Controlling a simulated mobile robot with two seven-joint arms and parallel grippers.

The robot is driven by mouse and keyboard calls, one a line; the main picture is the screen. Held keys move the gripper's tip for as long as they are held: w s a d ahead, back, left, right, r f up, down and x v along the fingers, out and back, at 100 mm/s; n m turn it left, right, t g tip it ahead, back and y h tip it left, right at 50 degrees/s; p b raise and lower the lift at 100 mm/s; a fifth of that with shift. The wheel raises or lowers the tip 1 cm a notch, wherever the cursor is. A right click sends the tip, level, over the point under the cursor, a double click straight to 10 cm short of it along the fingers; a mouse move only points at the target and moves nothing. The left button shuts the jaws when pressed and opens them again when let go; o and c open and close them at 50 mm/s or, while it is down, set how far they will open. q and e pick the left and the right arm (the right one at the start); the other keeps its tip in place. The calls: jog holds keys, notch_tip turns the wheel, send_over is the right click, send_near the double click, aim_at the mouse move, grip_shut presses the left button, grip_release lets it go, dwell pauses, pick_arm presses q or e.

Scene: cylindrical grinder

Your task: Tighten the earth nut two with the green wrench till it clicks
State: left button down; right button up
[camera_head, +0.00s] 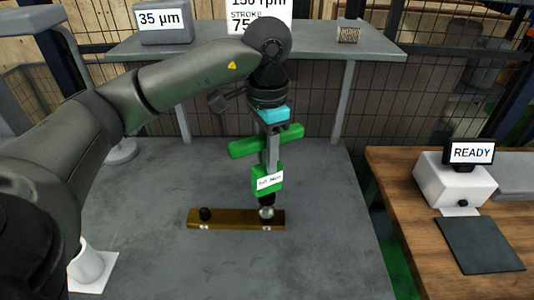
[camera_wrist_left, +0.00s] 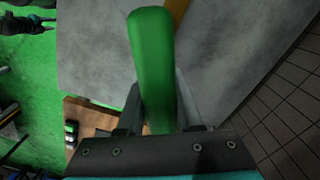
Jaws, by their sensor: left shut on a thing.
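The green wrench (camera_head: 242,147) has a green crossbar, a green body with a white label, and a dark lower end. It stands about upright over the right end of a brass-coloured bar (camera_head: 236,219). My left gripper (camera_head: 271,150) is above it, shut on the crossbar. In the left wrist view the green crossbar (camera_wrist_left: 152,60) runs between the fingers. A silvery rounded nut (camera_head: 267,212) is at the wrench's lower end; I cannot tell whether the wrench is fully seated on it. A dark nut (camera_head: 205,213) stands at the bar's left end. The small marks on the bar are unreadable.
The bar lies on a grey table (camera_head: 320,250) with free room around it. A white cup (camera_head: 86,262) stands at the left. A grey shelf (camera_head: 310,42) spans the back. A wooden table (camera_head: 400,175) at the right holds a white device (camera_head: 450,182) with a READY display (camera_head: 472,152).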

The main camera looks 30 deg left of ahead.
pick_arm(q)
jog(key=shift+r+p, duration=1.35)
jog(key=shift+r, duration=1.1)
